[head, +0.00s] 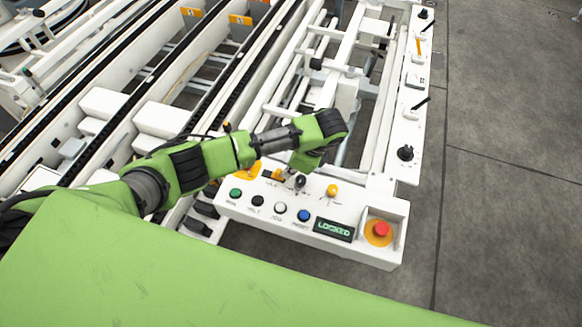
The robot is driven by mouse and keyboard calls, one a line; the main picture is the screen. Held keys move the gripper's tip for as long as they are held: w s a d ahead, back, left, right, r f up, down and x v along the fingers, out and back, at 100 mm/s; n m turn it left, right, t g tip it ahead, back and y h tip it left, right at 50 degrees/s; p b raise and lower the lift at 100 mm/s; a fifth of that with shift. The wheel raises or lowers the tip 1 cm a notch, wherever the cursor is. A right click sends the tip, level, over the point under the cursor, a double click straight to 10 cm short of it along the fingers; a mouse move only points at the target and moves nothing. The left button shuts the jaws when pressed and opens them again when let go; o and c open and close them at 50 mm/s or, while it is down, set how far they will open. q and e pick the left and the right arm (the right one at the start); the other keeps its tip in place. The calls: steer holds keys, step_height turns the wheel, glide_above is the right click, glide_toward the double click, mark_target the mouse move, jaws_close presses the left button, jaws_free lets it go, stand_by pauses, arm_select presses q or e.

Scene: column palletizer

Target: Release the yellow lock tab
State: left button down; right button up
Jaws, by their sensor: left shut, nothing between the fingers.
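A white control panel (232,205) with a row of buttons stands in the middle of the head view. A small yellow strip (418,46) also lies on the white rail at upper right. My green left arm reaches over the panel, and my left gripper (299,180) points down at its back edge, just left of the yellow knob. It is shut and empty, its fingers partly hidden by the wrist. My right gripper is out of view.
A red emergency button (381,229) sits on the panel's right end. Green (235,193), black, white and blue (304,215) buttons line its front. White conveyor frames fill the left and back. Bare grey floor (510,180) lies right.

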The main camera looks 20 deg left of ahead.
mark_target(277, 171)
arm_select(q)
steer(key=shift+a, duration=0.1)
steer(key=a+p, duration=0.2)
steer(key=shift+a+r, duration=0.2)
steer(key=shift+a, duration=0.2)
steer(key=shift+a+f, duration=0.1)
steer(key=shift+a, duration=0.15)
steer(key=shift+f, duration=0.1)
